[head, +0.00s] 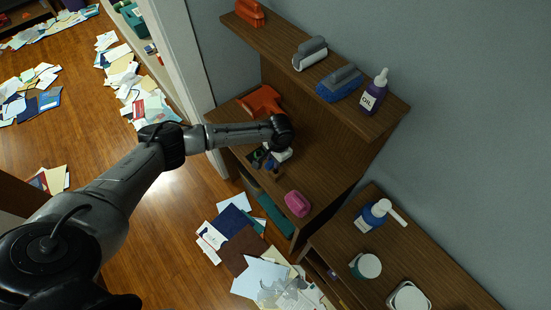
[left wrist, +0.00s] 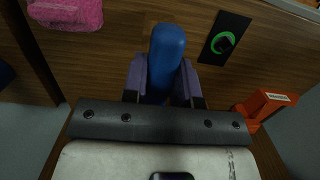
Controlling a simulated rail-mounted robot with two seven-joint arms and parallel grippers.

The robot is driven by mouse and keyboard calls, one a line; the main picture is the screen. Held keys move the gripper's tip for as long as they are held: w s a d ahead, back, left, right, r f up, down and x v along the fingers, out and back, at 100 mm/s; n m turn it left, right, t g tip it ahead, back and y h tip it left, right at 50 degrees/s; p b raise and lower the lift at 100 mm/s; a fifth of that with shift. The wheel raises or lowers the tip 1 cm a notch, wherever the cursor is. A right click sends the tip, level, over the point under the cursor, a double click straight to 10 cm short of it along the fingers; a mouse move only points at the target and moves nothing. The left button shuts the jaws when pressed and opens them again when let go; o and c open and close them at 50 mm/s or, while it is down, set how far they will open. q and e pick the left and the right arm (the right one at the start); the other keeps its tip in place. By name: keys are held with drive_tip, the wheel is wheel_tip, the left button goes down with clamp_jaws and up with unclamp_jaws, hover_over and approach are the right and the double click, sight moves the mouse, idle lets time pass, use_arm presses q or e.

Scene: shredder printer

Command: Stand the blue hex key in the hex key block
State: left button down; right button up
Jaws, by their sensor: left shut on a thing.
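My left gripper (head: 272,166) is low over the wooden shelf top. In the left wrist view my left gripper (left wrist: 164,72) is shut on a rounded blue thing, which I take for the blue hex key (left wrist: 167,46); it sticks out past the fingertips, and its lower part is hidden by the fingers. Beside it, apart from it, is a black block or plate with a green ring (left wrist: 226,40) and a dark square in its middle, which may be the hex key block; it also shows small in the head view (head: 257,157). My right gripper is not in view.
An orange tool (head: 262,101) lies on the shelf behind my wrist. A pink object (head: 297,203) sits near the shelf's front end. The upper shelf holds brushes and a purple oil bottle (head: 373,93). A lower cabinet holds a blue bottle (head: 372,216). Papers (head: 240,240) litter the floor.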

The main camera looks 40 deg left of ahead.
use_arm(q)
drive_tip(key=shift+f+b, duration=0.8)
drive_tip(key=shift+f, duration=0.9)
drive_tip(key=c, duration=0.8)
unclamp_jaws()
drive_tip(key=shift+r, duration=0.1)
drive_tip(key=r, duration=0.4)
drive_tip(key=w+r+p, duration=0.1)
drive_tip(key=r, duration=0.8)
drive_tip(key=shift+w+d+r+p, duration=0.15)
drive_tip(key=shift+w+r+p, duration=0.15)
